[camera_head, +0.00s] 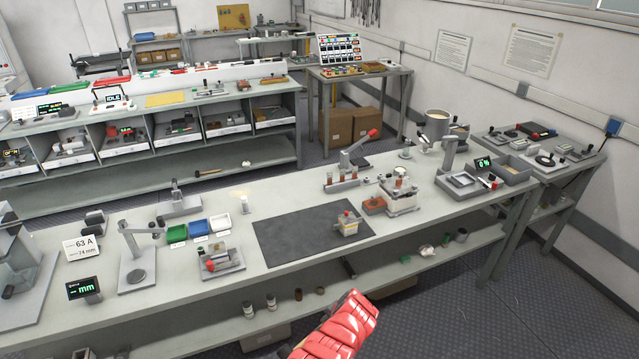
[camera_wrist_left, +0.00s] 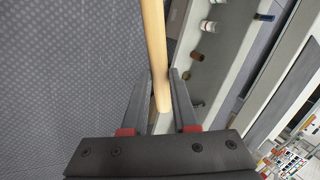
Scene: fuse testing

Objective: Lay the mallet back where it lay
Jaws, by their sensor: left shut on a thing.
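In the left wrist view my left gripper (camera_wrist_left: 161,74) is shut on a pale round wooden handle (camera_wrist_left: 154,40), which I take for the mallet's. The handle's near end shows just past the fingers, and the rest runs up out of the frame. The mallet's head is not in view. The gripper is beside a long grey shelf (camera_wrist_left: 178,125), above dark patterned floor. I cannot make out my grippers in the head view. There a hammer-like tool with a brown handle (camera_head: 213,172) lies on the far bench's lower shelf.
The near bench (camera_head: 330,267) holds a dark mat (camera_head: 285,235), small devices and coloured trays. Its lower shelf carries several small bottles (camera_head: 271,301) at the front, which also show in the left wrist view (camera_wrist_left: 208,25). The floor (camera_head: 480,320) at the right is clear.

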